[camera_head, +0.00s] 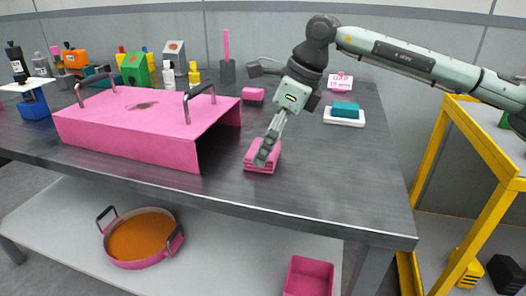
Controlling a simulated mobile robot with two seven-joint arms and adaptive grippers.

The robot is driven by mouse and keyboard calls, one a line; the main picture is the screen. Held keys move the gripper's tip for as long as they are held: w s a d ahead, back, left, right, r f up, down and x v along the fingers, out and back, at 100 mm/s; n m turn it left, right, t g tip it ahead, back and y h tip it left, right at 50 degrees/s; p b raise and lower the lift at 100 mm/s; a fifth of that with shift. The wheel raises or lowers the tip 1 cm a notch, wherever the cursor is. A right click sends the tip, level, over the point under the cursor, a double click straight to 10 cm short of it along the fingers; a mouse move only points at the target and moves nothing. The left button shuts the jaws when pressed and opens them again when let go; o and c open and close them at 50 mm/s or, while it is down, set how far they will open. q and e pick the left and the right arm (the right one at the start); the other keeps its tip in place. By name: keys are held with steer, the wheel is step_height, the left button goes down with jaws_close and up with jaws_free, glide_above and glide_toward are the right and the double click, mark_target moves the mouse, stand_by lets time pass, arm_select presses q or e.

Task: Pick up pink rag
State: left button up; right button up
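The pink rag (262,164) is a folded, layered pink cloth lying on the dark table, right of the big pink cover. My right gripper (265,154) reaches down from the upper right, with its fingertips at the top of the rag. The fingers overlap in this view, so I cannot tell whether they are open or shut on the cloth. They hide part of the rag. My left gripper is not in view.
A pink cover (130,125) with two dark handles fills the table's left side. A small pink block (253,95) and a teal sponge (345,109) on a white dish stand farther back. Several bottles line the back. The table's right front is clear. A yellow frame (445,170) stands right.

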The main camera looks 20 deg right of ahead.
mark_target(256, 147)
steer(key=shift+f, duration=0.25)
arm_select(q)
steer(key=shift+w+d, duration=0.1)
arm_select(e)
steer(key=c, duration=1)
steer(key=shift+r, duration=0.1)
steer(key=shift+w+a+r, duration=0.1)
steer(key=shift+r, duration=0.45)
step_height(256, 147, up, 3)
steer(key=shift+f+b, duration=0.1)
steer(key=shift+b, duration=0.2)
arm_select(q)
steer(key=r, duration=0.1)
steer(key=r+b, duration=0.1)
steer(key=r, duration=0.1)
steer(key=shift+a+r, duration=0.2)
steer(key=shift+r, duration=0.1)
arm_select(e)
steer(key=s+a+r, duration=0.1)
steer(key=a+r, duration=0.1)
steer(key=a, duration=0.1)
steer(key=s+a+r, duration=0.1)
steer(key=a+r, duration=0.1)
steer(key=a, duration=0.2)
steer(key=s+a+r, duration=0.1)
steer(key=a+r, duration=0.2)
steer(key=a, duration=0.1)
steer(key=shift+s+a, duration=0.1)
steer(key=shift+s, duration=0.05)
